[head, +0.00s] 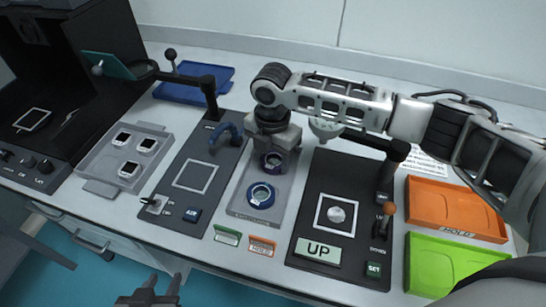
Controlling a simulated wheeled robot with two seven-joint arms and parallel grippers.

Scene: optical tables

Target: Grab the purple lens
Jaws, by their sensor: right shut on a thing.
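The purple lens (272,162), a dark ring with a purple tint, is at the far part of a grey tray (240,211) in the middle of the table. My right gripper (279,154) points down over it and is shut on it. The fingers and wrist cover part of the lens. I cannot tell whether it still touches the tray. My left gripper (150,291) is low at the bottom edge, in front of the table, with its fingers apart and empty.
A blue-ringed lens (261,195) lies in the same tray, nearer me. Black stations (190,205) (325,246) with posts flank the tray. Green and orange trays (432,281) (425,199) are at right. A grey tray (157,165) with white-framed squares is at left.

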